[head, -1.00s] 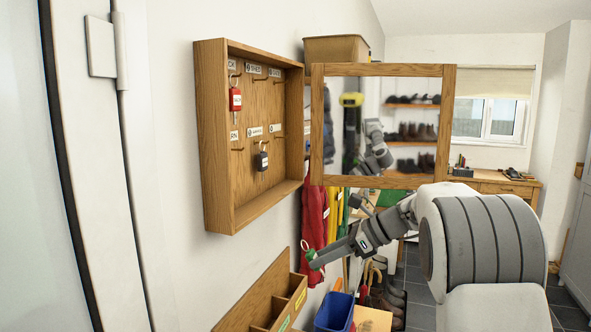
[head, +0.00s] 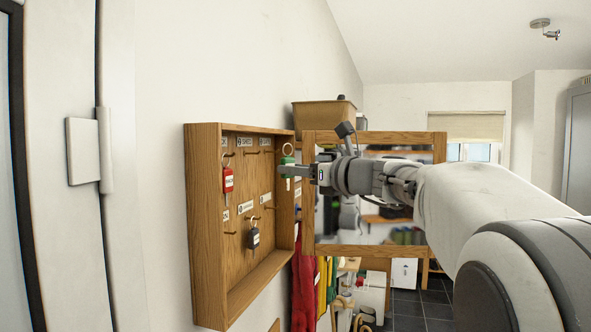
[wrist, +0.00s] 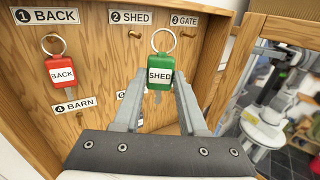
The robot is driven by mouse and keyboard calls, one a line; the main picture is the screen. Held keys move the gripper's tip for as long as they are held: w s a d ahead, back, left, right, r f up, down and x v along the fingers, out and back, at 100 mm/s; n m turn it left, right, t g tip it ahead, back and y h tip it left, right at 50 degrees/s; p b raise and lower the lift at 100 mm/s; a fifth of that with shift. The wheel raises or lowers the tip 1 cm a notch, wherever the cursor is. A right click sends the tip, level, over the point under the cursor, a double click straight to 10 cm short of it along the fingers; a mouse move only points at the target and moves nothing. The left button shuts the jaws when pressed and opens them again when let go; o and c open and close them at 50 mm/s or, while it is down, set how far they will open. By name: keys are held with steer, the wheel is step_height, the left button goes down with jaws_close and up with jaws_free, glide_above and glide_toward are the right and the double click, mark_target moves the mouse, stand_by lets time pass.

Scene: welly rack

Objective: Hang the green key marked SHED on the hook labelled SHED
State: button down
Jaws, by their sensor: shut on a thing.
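The green key tag marked SHED (wrist: 160,72) is held between the fingertips of my gripper (wrist: 158,88), its ring upright above it. In the head view my gripper (head: 288,170) is shut on the green tag (head: 287,160) at the right edge of the key cabinet (head: 208,225). In the wrist view the SHED label (wrist: 131,18) is at the cabinet's upper middle, with its hook (wrist: 134,34) just below. That hook is bare and lies up and left of the key's ring. The key and ring are apart from the hook in the picture.
A red BACK key (wrist: 61,70) hangs left of the SHED hook. The bare GATE hook (wrist: 184,32) is to the right. A black key tag (head: 253,237) hangs in the lower row. The cabinet's open mirrored door (head: 310,235) stands behind my arm.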

steer(key=shift+w+a+f, duration=0.25)
steer(key=shift+w+a, duration=0.3)
steer(key=shift+a, duration=0.75)
steer(key=shift+w+a+f, duration=0.25)
steer(key=shift+w+a, duration=0.25)
steer(key=shift+a, duration=0.75)
steer(key=shift+w+a+f, duration=0.25)
steer(key=shift+w+a, duration=0.3)
steer(key=shift+a, duration=0.75)
steer(key=shift+c, duration=1.9)
jaws_free()
steer(key=shift+a, duration=0.1)
